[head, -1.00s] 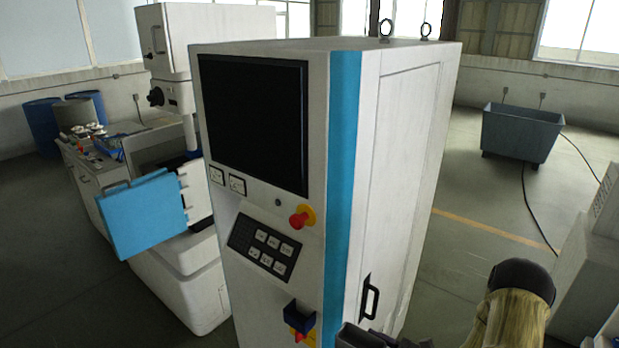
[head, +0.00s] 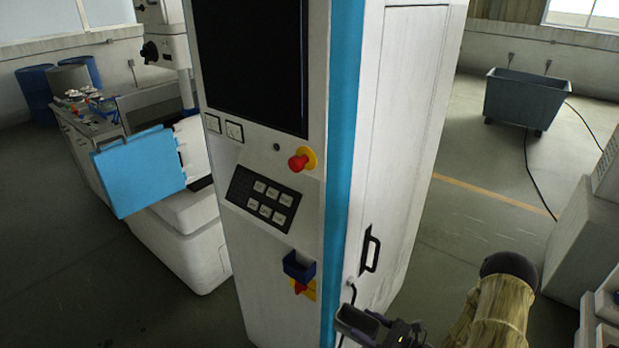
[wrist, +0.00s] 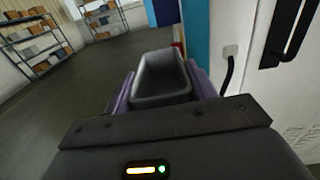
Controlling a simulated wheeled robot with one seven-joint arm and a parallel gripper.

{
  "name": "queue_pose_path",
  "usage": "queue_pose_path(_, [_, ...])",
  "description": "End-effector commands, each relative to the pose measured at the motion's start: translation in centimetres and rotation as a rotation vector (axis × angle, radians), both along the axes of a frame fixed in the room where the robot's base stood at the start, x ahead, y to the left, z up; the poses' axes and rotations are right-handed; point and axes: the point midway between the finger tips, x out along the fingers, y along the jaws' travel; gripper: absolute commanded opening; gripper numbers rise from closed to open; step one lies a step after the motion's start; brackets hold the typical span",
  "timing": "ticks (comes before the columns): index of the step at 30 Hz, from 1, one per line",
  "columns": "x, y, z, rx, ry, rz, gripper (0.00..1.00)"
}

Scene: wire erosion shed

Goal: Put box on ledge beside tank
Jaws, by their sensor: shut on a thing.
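The box (wrist: 163,92) is a small grey, open-topped bin in the wrist view, upright and seemingly empty. It sits between the purple fingers of my gripper (wrist: 163,78), which is shut on it. In the head view the box (head: 355,321) is a dark shape at the bottom, in front of the cabinet's right side, partly cut off from sight by my gripper (head: 368,323). A white machine with a blue panel (head: 140,172) stands at the left, with white surfaces (head: 185,212) beside it. I cannot tell surely which part is the tank or the ledge.
A wheeled tub (head: 525,98) stands at the back right. Open floor (head: 470,215) lies right of the cabinet.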

Motion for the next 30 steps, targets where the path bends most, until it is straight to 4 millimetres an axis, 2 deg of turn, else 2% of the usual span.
queue_pose_path(1, [0.0, 0.0, -0.5, 0.0, -0.001, 0.0, 0.3])
queue_pose_path(12, [0.0, 0.0, -0.4, 0.001, -0.001, -0.003, 0.3])
queue_pose_path(17, [0.3, 0.5, -0.6, 0.003, 0.001, -0.062, 0.3])
queue_pose_path(23, [1.1, 1.3, -1.5, 0.009, 0.008, -0.295, 0.3])
queue_pose_path(30, [1.9, 0.9, -3.5, 0.01, 0.011, -0.686, 0.3])
